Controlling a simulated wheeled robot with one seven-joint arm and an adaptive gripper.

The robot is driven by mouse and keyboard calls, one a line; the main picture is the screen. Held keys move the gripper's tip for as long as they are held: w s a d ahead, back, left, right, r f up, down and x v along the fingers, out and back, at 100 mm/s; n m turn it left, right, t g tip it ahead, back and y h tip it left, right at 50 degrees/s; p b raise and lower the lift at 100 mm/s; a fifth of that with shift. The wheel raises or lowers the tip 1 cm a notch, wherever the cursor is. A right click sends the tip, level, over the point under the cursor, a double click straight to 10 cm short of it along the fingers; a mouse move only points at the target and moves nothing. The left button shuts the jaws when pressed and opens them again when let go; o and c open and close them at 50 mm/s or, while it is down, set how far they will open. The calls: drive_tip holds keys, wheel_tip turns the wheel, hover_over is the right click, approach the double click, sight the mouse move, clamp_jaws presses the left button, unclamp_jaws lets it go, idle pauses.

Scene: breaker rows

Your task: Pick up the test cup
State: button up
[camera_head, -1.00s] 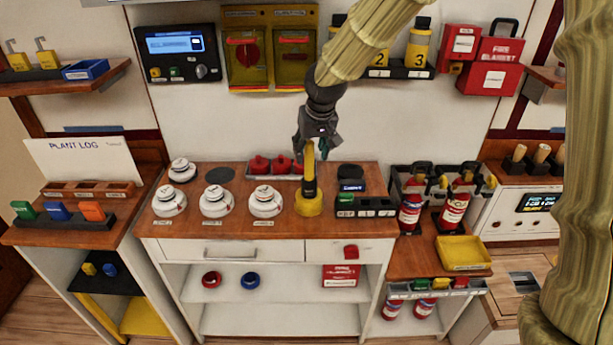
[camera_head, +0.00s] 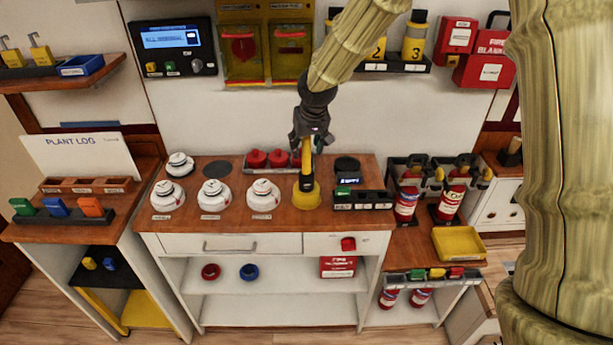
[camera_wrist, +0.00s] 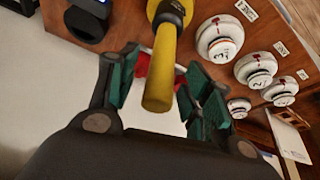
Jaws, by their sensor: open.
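The test cup (camera_head: 306,195) stands upright on the brown counter, right of the white detectors. It has a wide yellow base, a black stem and a yellow handle. My gripper (camera_head: 305,143) is over it, pointing down at the handle's upper end. In the wrist view, the yellow handle (camera_wrist: 162,68) lies between the green-padded fingers of my gripper (camera_wrist: 163,85).
Three white detectors (camera_head: 214,194) stand in a row to the left, with another behind. Red domed parts (camera_head: 257,159) are close behind the cup. A black puck (camera_head: 346,165) and a black tray (camera_head: 362,201) stand close on the right.

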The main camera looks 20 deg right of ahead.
sight(306, 170)
drive_tip(key=shift+p+x, duration=0.7)
drive_tip(key=shift+x, duration=1.45)
drive_tip(key=shift+c, duration=0.2)
clamp_jaws()
